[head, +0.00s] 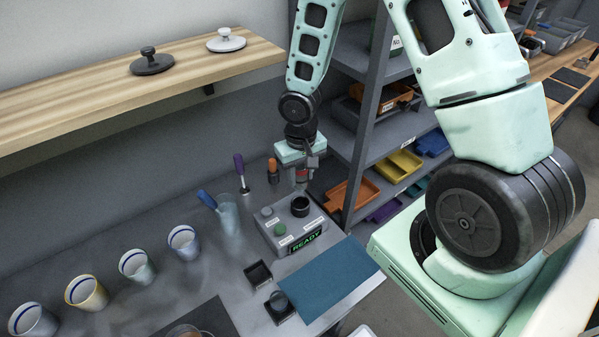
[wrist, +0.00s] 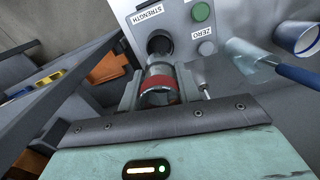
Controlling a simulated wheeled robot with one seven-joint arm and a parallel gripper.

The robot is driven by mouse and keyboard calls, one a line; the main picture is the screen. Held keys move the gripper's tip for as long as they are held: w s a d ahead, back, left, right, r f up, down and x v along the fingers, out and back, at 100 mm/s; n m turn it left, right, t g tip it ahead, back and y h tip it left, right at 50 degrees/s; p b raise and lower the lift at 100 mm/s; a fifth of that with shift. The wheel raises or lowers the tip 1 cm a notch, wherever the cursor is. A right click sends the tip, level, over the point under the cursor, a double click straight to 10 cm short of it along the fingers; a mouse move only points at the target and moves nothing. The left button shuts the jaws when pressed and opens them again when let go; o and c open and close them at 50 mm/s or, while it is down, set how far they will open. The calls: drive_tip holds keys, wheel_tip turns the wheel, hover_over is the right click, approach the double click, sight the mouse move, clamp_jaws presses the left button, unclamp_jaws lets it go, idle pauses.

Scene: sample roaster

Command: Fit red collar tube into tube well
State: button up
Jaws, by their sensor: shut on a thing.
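The clear tube with a red collar (wrist: 160,90) is between the fingers of my gripper (wrist: 158,88), which is shut on it. In the head view my gripper (head: 302,176) points down, and the red collar shows small between the fingers. The tube well (head: 300,206) is a black round socket on top of the grey meter box (head: 268,222). In the wrist view the well (wrist: 160,44) lies just beyond the tube's far end, nearly in line with it. The tube looks close above the well; I cannot tell whether they touch.
The box has a green button (head: 280,229), a grey button and a READY display (head: 306,241). A purple-handled tool (head: 240,170) and a glass with a blue-handled tool (head: 228,212) stand left. Several cups line the bench. A shelf rack (head: 375,150) is right; a blue mat (head: 328,278) lies in front.

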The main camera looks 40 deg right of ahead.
sight(301, 190)
drive_tip(key=shift+f+b, duration=2.4)
drive_tip(key=shift+f, duration=0.45)
drive_tip(key=shift+f+b, duration=1.2)
drive_tip(key=shift+f, duration=0.35)
drive_tip(key=shift+r+p, duration=1.05)
drive_tip(key=shift+r, duration=0.25)
drive_tip(key=shift+f+b, duration=1.1)
drive_tip(key=shift+f, duration=0.35)
idle(0.9)
